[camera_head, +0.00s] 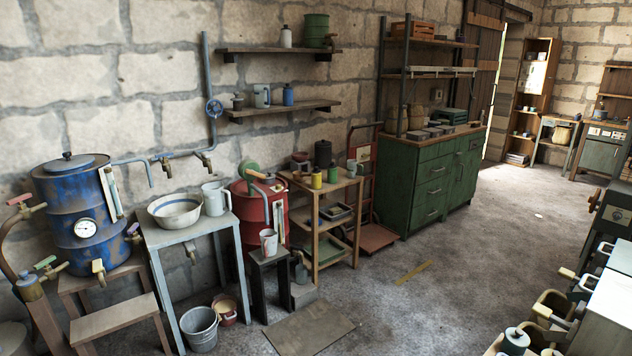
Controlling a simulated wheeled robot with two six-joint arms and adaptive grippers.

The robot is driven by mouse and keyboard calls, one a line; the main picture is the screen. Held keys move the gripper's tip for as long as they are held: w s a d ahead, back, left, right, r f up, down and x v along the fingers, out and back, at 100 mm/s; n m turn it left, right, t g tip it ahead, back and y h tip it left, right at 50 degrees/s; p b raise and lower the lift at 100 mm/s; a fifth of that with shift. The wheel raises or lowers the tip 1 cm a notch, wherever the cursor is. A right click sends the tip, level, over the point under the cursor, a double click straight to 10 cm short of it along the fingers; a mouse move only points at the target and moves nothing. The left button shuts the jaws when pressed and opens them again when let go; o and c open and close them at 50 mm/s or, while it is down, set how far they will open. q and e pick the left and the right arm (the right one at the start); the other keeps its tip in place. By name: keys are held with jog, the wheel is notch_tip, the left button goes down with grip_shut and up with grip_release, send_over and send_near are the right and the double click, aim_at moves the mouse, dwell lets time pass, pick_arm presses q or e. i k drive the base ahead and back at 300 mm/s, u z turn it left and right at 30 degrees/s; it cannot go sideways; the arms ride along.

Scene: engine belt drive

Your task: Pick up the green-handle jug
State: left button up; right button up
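No jug with a clearly green handle can be made out. A pale jug (214,199) stands upright on the metal table, beside a basin. A smaller pale jug or mug (268,241) with a reddish rim stands on a low dark stand. Another grey-white jug (262,96) is on the lower wall shelf. A small pale vessel (352,167) stands at the right end of the wooden rack's top; its handle is too small to tell. Neither of my grippers shows in this view.
The white basin (175,210) sits on the metal table (181,237). A blue drum (70,215) with taps is at left, a red drum (275,215) further right. A bucket (200,330) and flat mat (308,328) lie on the floor. The middle floor is mostly clear; machinery stands at lower right.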

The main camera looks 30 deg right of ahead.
aim_at(352, 165)
jog(key=z, duration=1.25)
